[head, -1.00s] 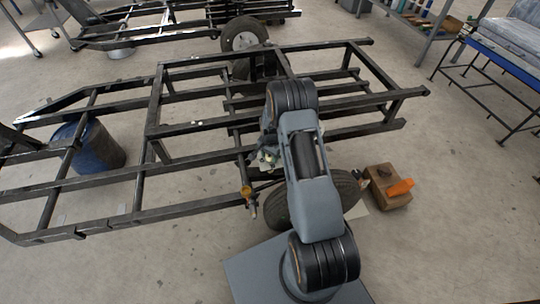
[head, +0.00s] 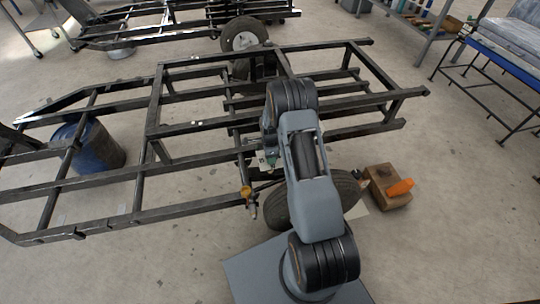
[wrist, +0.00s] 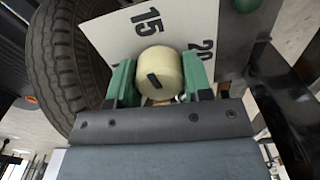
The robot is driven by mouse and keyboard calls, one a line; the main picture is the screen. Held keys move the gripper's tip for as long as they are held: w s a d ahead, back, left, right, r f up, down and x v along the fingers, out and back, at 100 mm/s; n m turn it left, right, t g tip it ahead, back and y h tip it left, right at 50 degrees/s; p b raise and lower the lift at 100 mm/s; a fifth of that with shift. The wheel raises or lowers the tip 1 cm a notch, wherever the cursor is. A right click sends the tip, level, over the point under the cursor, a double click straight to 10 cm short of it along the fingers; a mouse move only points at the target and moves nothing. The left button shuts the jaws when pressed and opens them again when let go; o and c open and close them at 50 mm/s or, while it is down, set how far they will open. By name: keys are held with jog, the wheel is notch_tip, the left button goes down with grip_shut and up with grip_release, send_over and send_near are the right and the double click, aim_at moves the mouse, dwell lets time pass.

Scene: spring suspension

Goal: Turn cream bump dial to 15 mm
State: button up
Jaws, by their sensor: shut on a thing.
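The cream bump dial (wrist: 166,64) sits in the middle of the wrist view, a short round knob with a dark mark on its face. My gripper (wrist: 158,78) has its two green fingers on either side of the dial and is shut on it. A white scale plate (wrist: 115,38) behind it reads 15 just above and slightly left of the dial, and 20 at the upper right. The dark mark is short and tilted; which end points to a number is hard to tell. In the head view my arm largely hides the dial.
A tyre (wrist: 60,60) stands close left of the plate. A dark frame bar (wrist: 285,100) runs close on the right. In the head view the black trailer frame (head: 190,128) surrounds the work area, and a brown box (head: 380,190) with an orange item sits on the floor at right.

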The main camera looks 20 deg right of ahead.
jog(key=shift+w+a+m, duration=0.1)
jog(key=shift+m, duration=0.6)
jog(key=o, duration=0.7)
jog(key=shift+o, duration=1.1)
notch_tip(320, 180, up, 14)
jog(key=p, duration=0.3)
jog(key=shift+p, duration=0.35)
jog(key=shift+f, duration=0.1)
